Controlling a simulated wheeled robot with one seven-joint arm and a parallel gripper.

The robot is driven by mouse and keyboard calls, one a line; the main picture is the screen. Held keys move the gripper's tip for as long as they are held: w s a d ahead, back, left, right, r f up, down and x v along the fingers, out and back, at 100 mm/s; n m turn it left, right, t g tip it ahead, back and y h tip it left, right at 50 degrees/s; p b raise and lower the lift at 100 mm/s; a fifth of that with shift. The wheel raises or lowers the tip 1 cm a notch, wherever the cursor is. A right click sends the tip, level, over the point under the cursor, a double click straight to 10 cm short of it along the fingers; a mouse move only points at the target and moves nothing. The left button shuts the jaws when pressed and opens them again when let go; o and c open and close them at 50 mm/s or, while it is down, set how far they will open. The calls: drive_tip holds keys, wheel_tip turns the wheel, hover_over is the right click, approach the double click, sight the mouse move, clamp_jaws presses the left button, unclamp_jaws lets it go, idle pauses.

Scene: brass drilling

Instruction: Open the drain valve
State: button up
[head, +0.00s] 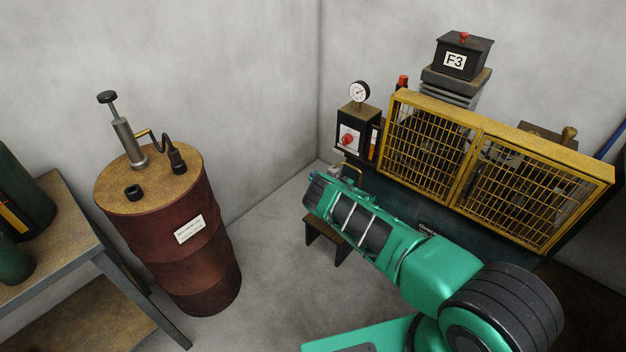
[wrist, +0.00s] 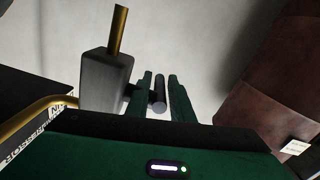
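The drain valve (wrist: 106,82) shows in the wrist view as a grey block with a brass stub on top and a curved brass pipe on its left. A short dark rod (wrist: 158,95), apparently its handle, sticks out on the right side. My gripper (wrist: 161,78) has its two green fingers apart, one on each side of the rod. A light gap shows between the rod and the right finger; I cannot tell whether the left finger touches it. In the head view my gripper (head: 314,186) is beside the machine's lower left, and my arm hides most of the valve.
The machine has a yellow mesh guard (head: 435,150), a pressure gauge (head: 359,91) and a red-knobbed switch box (head: 350,138). A small dark stool (head: 327,240) stands under my wrist. A rusty drum (head: 190,260) and a metal bench (head: 75,240) stand left, with clear floor between drum and machine.

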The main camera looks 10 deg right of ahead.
drive_tip(key=shift+x, duration=0.8)
clamp_jaws()
drive_tip(key=shift+a, duration=0.35)
drive_tip(key=shift+d, duration=0.1)
